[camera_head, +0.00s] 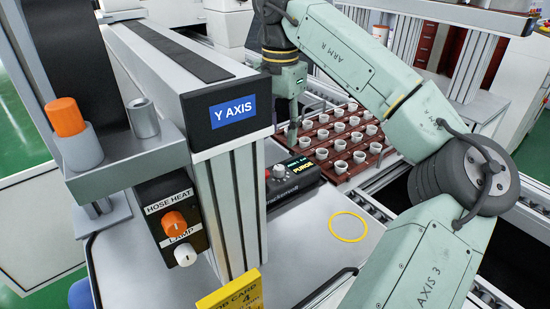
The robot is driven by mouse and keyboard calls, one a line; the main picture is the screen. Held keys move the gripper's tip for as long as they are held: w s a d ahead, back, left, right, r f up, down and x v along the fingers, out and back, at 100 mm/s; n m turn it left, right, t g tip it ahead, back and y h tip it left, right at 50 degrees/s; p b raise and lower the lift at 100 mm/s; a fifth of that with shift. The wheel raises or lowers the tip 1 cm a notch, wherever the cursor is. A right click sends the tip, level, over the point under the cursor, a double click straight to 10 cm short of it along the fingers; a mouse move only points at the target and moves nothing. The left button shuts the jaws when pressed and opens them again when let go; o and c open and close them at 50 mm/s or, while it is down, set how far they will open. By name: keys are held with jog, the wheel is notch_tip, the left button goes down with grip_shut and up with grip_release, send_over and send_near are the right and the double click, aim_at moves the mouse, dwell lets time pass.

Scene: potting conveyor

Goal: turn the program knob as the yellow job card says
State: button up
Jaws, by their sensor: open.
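My gripper (291,135) is open, pointing down above and behind the box, apart from the knob. Its fingers are small and partly hidden.
A panel (173,207) on the left carries an orange HOSE HEAT knob (174,223) and a white LAMP knob (185,254). The Y AXIS beam (232,137) stands left of the box. A red-brown tray (372,163) holds several white pots. A yellow ring (349,227) lies on the table.

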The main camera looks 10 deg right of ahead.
aim_at(279, 167)
notch_tip(279, 167, down, 9)
jog(key=shift+r+p, duration=0.15)
jog(key=shift+p, duration=0.6)
jog(key=shift+c, duration=0.5)
grip_shut()
